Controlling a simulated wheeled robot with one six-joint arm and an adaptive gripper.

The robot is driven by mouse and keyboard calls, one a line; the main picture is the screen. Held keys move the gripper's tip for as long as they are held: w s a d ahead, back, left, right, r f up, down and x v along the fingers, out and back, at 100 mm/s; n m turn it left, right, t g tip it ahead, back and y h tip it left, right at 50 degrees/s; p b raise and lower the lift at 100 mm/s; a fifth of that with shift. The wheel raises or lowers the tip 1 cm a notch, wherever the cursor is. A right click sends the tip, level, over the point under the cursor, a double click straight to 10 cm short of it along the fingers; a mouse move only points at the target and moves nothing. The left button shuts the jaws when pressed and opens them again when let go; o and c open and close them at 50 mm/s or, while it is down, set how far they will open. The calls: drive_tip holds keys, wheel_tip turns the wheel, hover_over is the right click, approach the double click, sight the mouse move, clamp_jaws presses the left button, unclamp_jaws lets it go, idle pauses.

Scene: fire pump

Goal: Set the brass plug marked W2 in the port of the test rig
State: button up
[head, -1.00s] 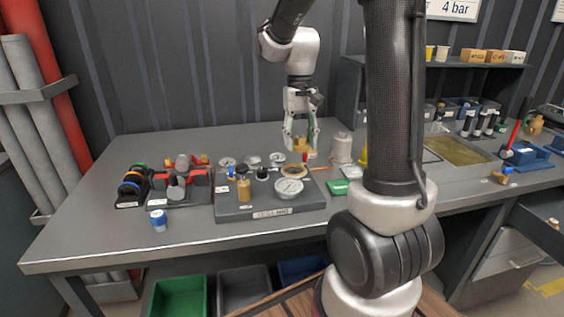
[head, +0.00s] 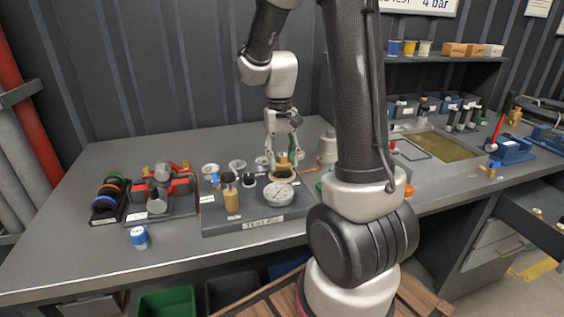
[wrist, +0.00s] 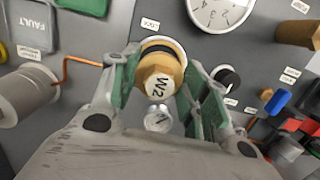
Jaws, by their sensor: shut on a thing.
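The brass plug marked W2 (wrist: 157,84) is between the fingers of my gripper (wrist: 160,78), its white W2 label facing the wrist camera. A black band shows on the plug beyond its hex head. In the head view the plug (head: 284,163) is upright over the round brass-coloured port (head: 281,178) of the test rig (head: 243,222). My gripper (head: 283,158) is shut on it, low over the rig. In the wrist view the port's pale rim (wrist: 163,42) shows around the plug's far side. I cannot tell how deep the plug sits.
A large gauge (head: 278,194) stands just in front of the port. A brass cylinder (head: 230,196) stands on the rig's left. A grey cylinder with a copper tube (wrist: 75,70) is left of the port in the wrist view. A blue-and-white cup (head: 139,237) stands on the bench.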

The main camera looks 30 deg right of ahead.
drive_tip(key=shift+f, duration=0.7)
drive_tip(key=shift+f, duration=0.6)
drive_tip(key=o, duration=1.2)
drive_tip(key=shift+c, duration=0.2)
